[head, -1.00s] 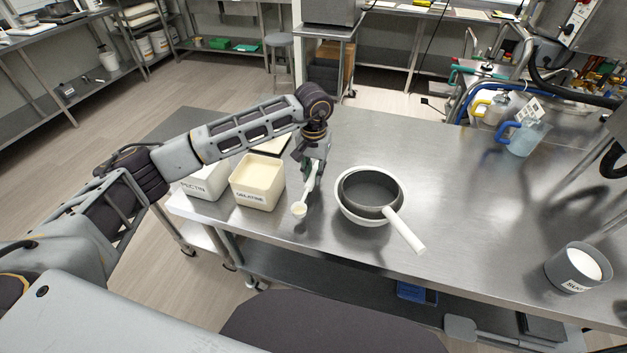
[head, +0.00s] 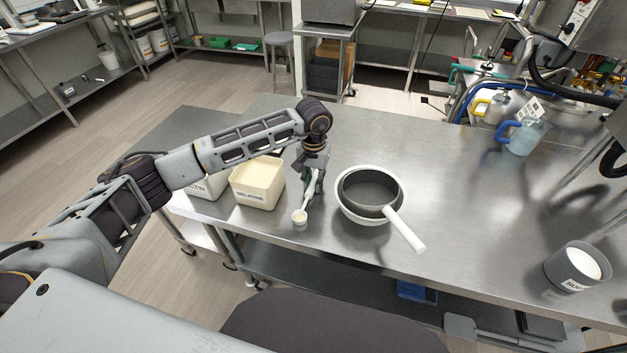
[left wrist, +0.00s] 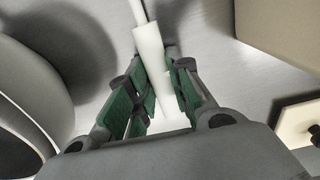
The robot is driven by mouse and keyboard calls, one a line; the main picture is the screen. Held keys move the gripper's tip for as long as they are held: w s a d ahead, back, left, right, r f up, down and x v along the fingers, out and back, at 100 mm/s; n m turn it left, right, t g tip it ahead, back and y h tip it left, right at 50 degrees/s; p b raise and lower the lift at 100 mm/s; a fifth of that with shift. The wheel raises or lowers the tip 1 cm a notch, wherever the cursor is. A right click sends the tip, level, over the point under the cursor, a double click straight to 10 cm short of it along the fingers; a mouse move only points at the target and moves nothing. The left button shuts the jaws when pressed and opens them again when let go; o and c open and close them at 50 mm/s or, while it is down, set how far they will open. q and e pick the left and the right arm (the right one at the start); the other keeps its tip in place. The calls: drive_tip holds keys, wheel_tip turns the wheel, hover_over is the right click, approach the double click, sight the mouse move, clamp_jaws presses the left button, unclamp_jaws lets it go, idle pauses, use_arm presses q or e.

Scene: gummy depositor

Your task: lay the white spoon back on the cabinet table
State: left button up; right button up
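The white spoon (head: 308,198) is tilted, its bowl end low at or just above the steel cabinet table (head: 300,240), between the gelatine tub and the pan; I cannot tell whether it touches. My left gripper (head: 314,182) points down and is shut on the spoon's handle. In the left wrist view the white handle (left wrist: 150,60) runs between the green finger pads of my left gripper (left wrist: 163,85). The handle's upper end is partly hidden by the fingers. My right gripper is not in view.
The gelatine tub (head: 257,184) stands left of the spoon, with the pectin tub (head: 208,186) beyond it. The sugar container (head: 566,268) is far right. Bare steel lies right of the pan.

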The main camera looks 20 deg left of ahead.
use_arm(q)
drive_tip(key=o, duration=0.4)
drive_tip(key=shift+r, duration=0.15)
drive_tip(key=shift+r+p, duration=0.3)
wheel_tip(320, 180, up, 11)
drive_tip(key=p, duration=0.3)
drive_tip(key=shift+r, duration=0.2)
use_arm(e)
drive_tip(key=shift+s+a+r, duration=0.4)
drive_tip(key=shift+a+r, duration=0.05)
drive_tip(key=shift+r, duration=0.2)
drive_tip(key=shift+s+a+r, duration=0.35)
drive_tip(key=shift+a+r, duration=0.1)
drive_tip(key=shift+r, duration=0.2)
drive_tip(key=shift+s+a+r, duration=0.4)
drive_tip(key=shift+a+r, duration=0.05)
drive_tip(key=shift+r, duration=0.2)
